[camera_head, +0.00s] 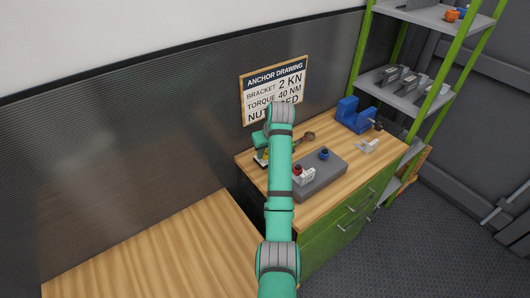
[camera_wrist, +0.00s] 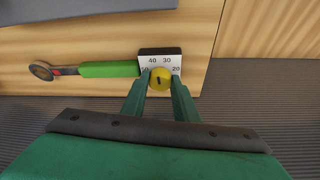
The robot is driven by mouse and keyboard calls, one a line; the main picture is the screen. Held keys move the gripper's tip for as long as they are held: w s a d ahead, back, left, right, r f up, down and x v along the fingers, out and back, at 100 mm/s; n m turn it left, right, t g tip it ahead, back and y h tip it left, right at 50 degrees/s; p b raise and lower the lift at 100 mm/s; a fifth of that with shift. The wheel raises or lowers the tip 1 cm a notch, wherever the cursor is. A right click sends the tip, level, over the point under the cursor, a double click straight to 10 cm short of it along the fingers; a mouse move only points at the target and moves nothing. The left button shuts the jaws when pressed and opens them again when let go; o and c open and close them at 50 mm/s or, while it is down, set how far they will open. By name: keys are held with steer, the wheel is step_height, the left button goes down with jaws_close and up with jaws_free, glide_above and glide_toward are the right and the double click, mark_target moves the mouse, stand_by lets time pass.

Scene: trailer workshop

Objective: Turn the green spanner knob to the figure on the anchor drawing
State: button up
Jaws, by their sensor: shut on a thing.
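The green-handled spanner (camera_wrist: 108,70) lies on the wooden bench top in the wrist view, its round head at the left. At its right end is a white scale plate (camera_wrist: 171,60) reading 40, 30 and 20, with another figure at the left partly covered. The yellow knob (camera_wrist: 159,80) sits below the plate with a short dark mark; which figure it points at is hard to tell. My gripper (camera_wrist: 160,86) is shut on the knob, one finger each side. The anchor drawing (camera_head: 274,88) on the wall reads bracket 2 kN, torque 40 NM; its last line is partly hidden by my arm.
A grey block (camera_head: 325,178) with small red and blue-topped parts stands on the bench (camera_head: 350,187). A blue vice (camera_head: 354,115) stands at the back right. A green shelf rack (camera_head: 400,95) is beyond. A lower wooden surface (camera_head: 150,255) is at the left.

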steer(key=shift+w+d+n+g+y, duration=0.1)
steer(key=shift+n+g+y, duration=0.2)
steer(key=shift+n, duration=0.7)
steer(key=shift+d+n+g+y, duration=0.1)
steer(key=shift+n+y, duration=0.3)
steer(key=shift+n, duration=0.6)
steer(key=shift+a, duration=0.15)
steer(key=o, duration=1.1)
steer(key=shift+c, duration=0.2)
steer(key=shift+r, duration=0.1)
steer(key=v, duration=1)
steer(key=shift+d+r, duration=0.3)
